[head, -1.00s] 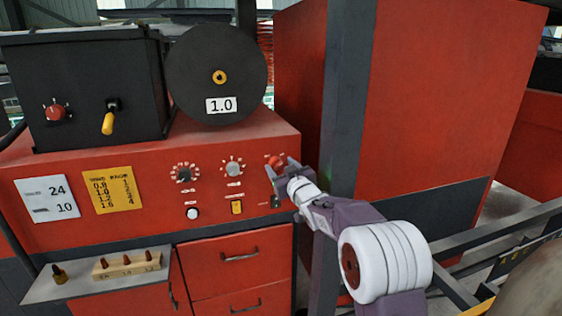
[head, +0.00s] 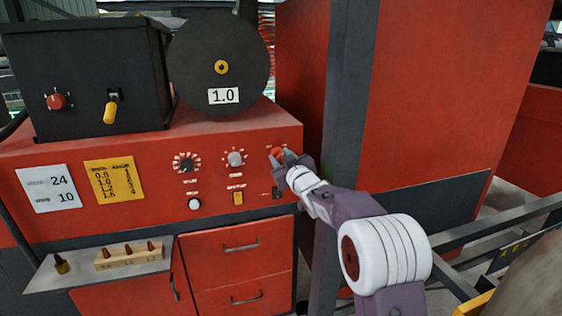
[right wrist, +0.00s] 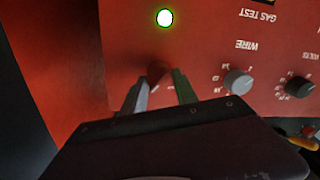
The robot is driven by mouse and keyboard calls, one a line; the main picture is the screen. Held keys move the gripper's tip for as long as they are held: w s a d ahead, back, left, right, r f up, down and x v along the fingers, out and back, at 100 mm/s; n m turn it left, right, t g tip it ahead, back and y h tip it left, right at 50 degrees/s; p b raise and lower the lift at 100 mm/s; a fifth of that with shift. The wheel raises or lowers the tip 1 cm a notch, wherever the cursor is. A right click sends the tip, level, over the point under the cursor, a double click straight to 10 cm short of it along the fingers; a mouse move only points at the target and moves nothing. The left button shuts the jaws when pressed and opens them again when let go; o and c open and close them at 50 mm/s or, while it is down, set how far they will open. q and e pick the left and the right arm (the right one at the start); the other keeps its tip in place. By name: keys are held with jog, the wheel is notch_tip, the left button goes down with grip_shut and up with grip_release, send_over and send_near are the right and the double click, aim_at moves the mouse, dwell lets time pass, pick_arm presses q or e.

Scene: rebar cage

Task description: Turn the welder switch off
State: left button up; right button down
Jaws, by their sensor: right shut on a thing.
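The red welder switch knob (head: 277,153) sits at the upper right of the welder's red front panel (head: 120,212). My right gripper (head: 282,157) is at the panel, its fingers shut on this knob. In the right wrist view the knob (right wrist: 158,70) shows between the two fingertips (right wrist: 160,85), partly hidden by them. A round lamp (right wrist: 164,17) near the knob glows whitish green in that view. I cannot read the switch's marked position. My left gripper is not in view.
Two other dials (head: 187,162) (head: 235,158), a white button (head: 194,203) and a yellow rocker (head: 238,198) are left of the gripper. A black wire reel (head: 219,95) stands on top.

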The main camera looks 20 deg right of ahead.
jog(key=n+b, duration=0.2)
jog(key=n, duration=0.1)
jog(key=shift+n+b, duration=0.3)
jog(key=shift+b, duration=0.05)
jog(key=n+b, duration=0.2)
jog(key=n, duration=0.2)
jog(key=shift+a, duration=0.1)
jog(key=n+b, duration=0.2)
jog(key=n, duration=0.2)
jog(key=shift+r+n+h, duration=0.1)
jog(key=shift+n+h, duration=0.2)
jog(key=shift+n+b, duration=0.6)
jog(key=shift+n, duration=1.1)
jog(key=shift+r, duration=0.15)
jog(key=c, duration=1.1)
grip_release()
jog(key=shift+o, duration=0.7)
jog(key=shift+w+f, duration=0.1)
jog(key=shift+f, duration=0.1)
